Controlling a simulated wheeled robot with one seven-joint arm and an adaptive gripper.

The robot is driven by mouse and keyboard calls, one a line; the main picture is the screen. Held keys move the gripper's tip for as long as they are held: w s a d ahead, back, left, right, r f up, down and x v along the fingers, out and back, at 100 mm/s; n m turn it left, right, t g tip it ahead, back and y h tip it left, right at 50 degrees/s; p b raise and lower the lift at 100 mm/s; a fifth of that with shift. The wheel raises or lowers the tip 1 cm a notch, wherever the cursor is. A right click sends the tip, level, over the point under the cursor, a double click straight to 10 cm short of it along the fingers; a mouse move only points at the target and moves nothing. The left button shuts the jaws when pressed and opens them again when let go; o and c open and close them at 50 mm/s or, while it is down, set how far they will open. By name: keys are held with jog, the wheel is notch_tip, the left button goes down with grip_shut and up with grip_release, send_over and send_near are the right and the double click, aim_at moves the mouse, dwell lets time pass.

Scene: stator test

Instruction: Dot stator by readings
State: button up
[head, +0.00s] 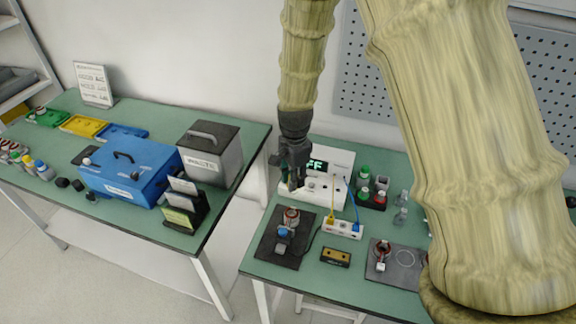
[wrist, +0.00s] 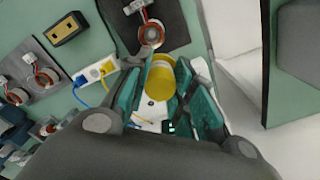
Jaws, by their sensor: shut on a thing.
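My gripper (head: 293,180) is in front of the white meter (head: 325,185), whose lit display (head: 317,166) shows "FF", partly hidden. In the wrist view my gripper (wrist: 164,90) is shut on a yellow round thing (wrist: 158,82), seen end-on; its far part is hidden. A stator with a copper winding (head: 291,214) sits on a dark mat (head: 268,250) just below my gripper, apart from it. This stator also shows in the wrist view (wrist: 151,34). Another stator (head: 381,250) sits on a second dark mat (head: 405,262) to the right.
A white socket block (head: 343,230) with yellow and blue plugs stands between the mats. A yellow-black block (head: 336,257) lies in front. Green- and red-capped bottles (head: 364,192) stand right of the meter. On the left table are a blue box (head: 130,172) and a waste bin (head: 212,155).

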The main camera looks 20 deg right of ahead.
jog(key=shift+s+f+b, duration=0.15)
jog(key=shift+s+b, duration=0.45)
jog(key=shift+s, duration=0.4)
jog(key=f, duration=0.1)
jog(key=w+f+b, duration=0.1)
jog(key=f+b, duration=0.1)
jog(key=shift+w+f, duration=0.3)
jog(key=shift+w, duration=0.05)
jog(key=shift+s+f, duration=0.15)
jog(key=shift+s+b, duration=0.35)
jog(key=shift+s, duration=0.1)
jog(key=shift+w+f, duration=0.15)
jog(key=shift+w, duration=0.2)
jog(key=shift+s, duration=0.2)
jog(key=shift+s+p, duration=0.1)
jog(key=shift+p, duration=0.25)
jog(key=shift+f, duration=0.5)
